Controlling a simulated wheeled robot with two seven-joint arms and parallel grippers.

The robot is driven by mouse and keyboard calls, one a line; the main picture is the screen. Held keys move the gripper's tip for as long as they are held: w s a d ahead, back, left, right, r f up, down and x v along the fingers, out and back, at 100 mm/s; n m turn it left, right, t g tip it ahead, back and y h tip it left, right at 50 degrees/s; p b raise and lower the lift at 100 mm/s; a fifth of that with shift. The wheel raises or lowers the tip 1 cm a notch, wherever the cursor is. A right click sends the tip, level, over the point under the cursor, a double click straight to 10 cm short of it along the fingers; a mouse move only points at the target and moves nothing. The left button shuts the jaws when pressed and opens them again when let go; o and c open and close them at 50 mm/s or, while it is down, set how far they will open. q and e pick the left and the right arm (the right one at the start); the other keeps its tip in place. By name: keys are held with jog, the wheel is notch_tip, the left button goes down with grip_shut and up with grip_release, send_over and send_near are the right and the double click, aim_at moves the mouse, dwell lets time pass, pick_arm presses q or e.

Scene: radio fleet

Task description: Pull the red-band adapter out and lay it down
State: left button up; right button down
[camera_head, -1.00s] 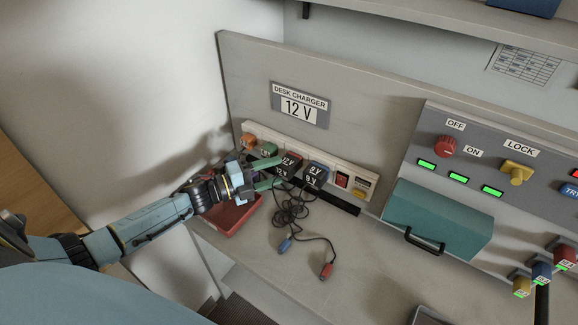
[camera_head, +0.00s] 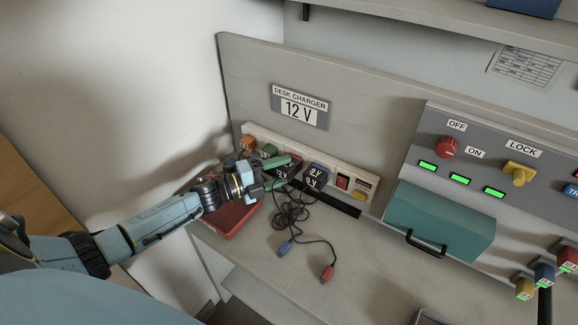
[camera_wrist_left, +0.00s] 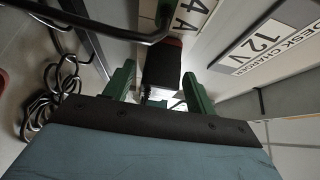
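The red-band adapter (camera_head: 295,166) is a black block plugged into the white power strip, partly hidden by my gripper in the head view. In the left wrist view the black adapter (camera_wrist_left: 161,68) with its red end stands between my green fingers. My left gripper (camera_head: 279,173) is open, with one finger on each side of the adapter. A narrow gap seems to show on the adapter's left in the wrist view; contact on its right I cannot tell. My right gripper is in neither view.
Tangled black cables with a blue plug (camera_head: 285,247) and a red plug (camera_head: 327,272) lie in front. A red tray (camera_head: 236,219) is below my gripper. Bare desk (camera_head: 305,297) lies in front.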

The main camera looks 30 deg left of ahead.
pick_arm(q)
grip_shut()
jog(key=shift+s, duration=0.1)
dwell(0.3)
jog(key=shift+s, duration=0.25)
jog(key=shift+s+a+p, duration=0.1)
jog(key=shift+s+p, duration=0.55)
jog(key=shift+s, duration=0.35)
dwell(0.6)
jog(key=shift+s+a+p, duration=0.1)
jog(key=shift+s+p, duration=0.6)
jog(key=shift+s, duration=0.95)
